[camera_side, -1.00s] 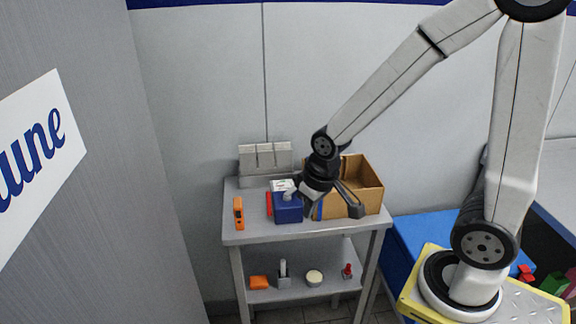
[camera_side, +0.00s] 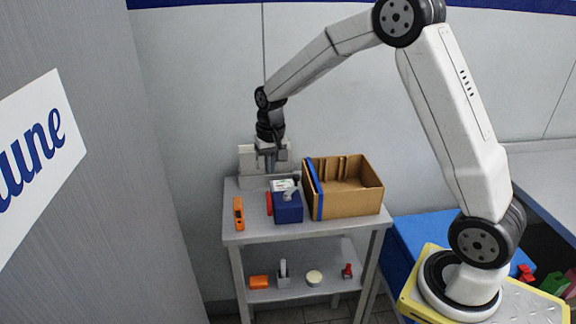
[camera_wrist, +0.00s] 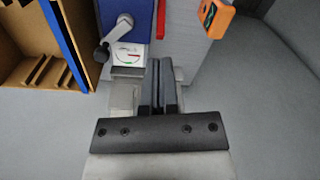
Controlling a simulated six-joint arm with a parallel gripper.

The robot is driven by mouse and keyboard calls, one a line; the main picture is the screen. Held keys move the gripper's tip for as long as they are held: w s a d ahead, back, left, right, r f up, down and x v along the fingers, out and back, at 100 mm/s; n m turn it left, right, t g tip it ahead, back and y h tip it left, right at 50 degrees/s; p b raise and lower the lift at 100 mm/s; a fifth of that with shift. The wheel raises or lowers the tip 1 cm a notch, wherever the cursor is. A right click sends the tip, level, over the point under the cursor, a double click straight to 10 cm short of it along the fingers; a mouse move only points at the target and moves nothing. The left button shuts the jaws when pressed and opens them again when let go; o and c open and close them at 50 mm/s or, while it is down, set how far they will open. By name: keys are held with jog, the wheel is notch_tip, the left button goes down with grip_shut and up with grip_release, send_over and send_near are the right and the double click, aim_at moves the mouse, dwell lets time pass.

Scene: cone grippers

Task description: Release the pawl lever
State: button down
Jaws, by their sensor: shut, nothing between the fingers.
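The blue box (camera_side: 288,207) stands on the grey table, with a small grey lever (camera_side: 289,195) on its top. In the wrist view the lever (camera_wrist: 113,36) shows at the upper left, slanting from a pivot on the blue box (camera_wrist: 133,9) to a dark round knob. My gripper (camera_side: 270,171) is shut and empty, pointing down at the grey slotted stand (camera_side: 247,164) behind the blue box. In the wrist view the fingers of my gripper (camera_wrist: 158,62) lie side by side, apart from the lever. Whether they touch the stand is unclear.
An open cardboard box (camera_side: 345,205) with a blue edge stands right of the blue box. A white card with a dial (camera_wrist: 129,55) and a red piece (camera_side: 269,203) adjoin it. The lower shelf (camera_side: 330,287) holds several small objects.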

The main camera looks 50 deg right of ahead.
aim_at(269, 204)
jog(key=w+d+f+m+g, duration=0.1)
jog(key=w+d+m, duration=0.2)
jog(key=w+d, duration=0.3)
jog(key=shift+w+f+y, duration=0.15)
jog(key=shift+w+y, duration=0.15)
jog(key=shift+w, duration=0.15)
jog(key=shift+f, duration=0.1)
jog(key=f, duration=0.9)
jog(key=shift+s+a+f, duration=0.2)
jog(key=shift+s+a, duration=0.15)
jog(key=shift+a, duration=0.05)
jog(key=shift+s+a+f, duration=0.1)
jog(key=shift+f, duration=0.05)
jog(key=shift+s+a+r, duration=0.4)
jog(key=shift+s+a, duration=0.2)
jog(key=shift+s+a+r, duration=0.4)
jog(key=shift+s+a, duration=0.2)
